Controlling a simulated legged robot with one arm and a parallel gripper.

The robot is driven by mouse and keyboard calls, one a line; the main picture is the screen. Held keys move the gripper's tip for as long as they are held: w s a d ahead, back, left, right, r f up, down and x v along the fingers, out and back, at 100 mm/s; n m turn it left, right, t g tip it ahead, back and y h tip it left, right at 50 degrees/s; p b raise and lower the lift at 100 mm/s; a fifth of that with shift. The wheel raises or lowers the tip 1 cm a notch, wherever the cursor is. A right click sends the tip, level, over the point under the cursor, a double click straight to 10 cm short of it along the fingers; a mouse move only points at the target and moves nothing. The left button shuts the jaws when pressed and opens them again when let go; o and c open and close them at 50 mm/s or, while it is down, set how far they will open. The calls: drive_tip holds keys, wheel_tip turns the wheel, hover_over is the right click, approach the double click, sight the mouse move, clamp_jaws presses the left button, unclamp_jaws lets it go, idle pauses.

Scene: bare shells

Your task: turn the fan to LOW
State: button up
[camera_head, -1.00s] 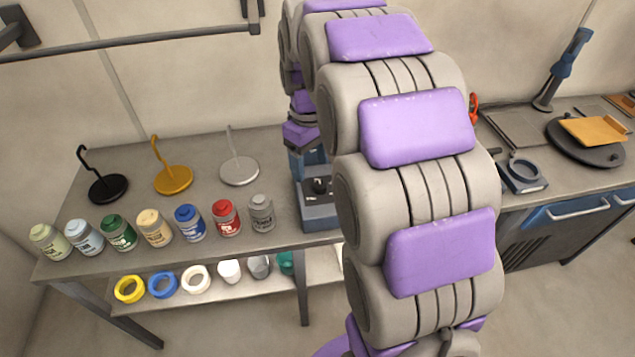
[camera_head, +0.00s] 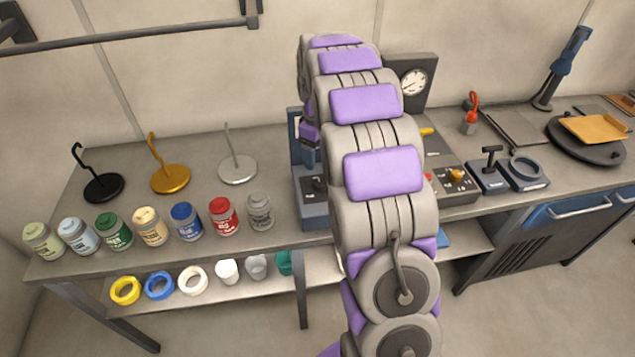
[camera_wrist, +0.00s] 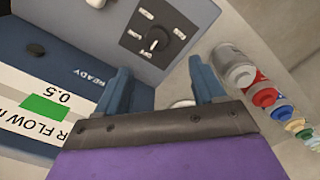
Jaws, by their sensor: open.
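The fan unit (camera_head: 316,212) is a blue-grey box on the bench, left of my arm in the head view. Its sloped panel (camera_wrist: 190,22) fills the top of the wrist view. A dark round knob (camera_wrist: 159,39) sits on the panel among several small white labels. Its pale mark appears to point down towards the label that seems to read OFF; the other labels are too small to read. My gripper (camera_wrist: 163,78) is open and empty, its two blue fingers apart, below the knob in the wrist view and not visibly touching it.
A blue face with READY and an air-flow scale (camera_wrist: 40,115) with a green band lies left in the wrist view. Several paint jars (camera_head: 222,216) stand left of the unit, with hook stands behind. A gauge (camera_head: 413,82) and control boxes (camera_head: 455,184) stand right of my arm.

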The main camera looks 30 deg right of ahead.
sight(320, 182)
drive_tip(key=f, duration=0.3)
drive_tip(key=f+b, duration=0.1)
drive_tip(key=f, duration=0.5)
drive_tip(key=shift+d+f+b, duration=0.2)
drive_tip(key=shift+d+b, duration=0.2)
drive_tip(key=shift+a+f, duration=0.2)
drive_tip(key=shift+f, duration=0.5)
drive_tip(key=shift+d, duration=0.2)
drive_tip(key=shift+c, duration=0.8)
drive_tip(key=c, duration=0.9)
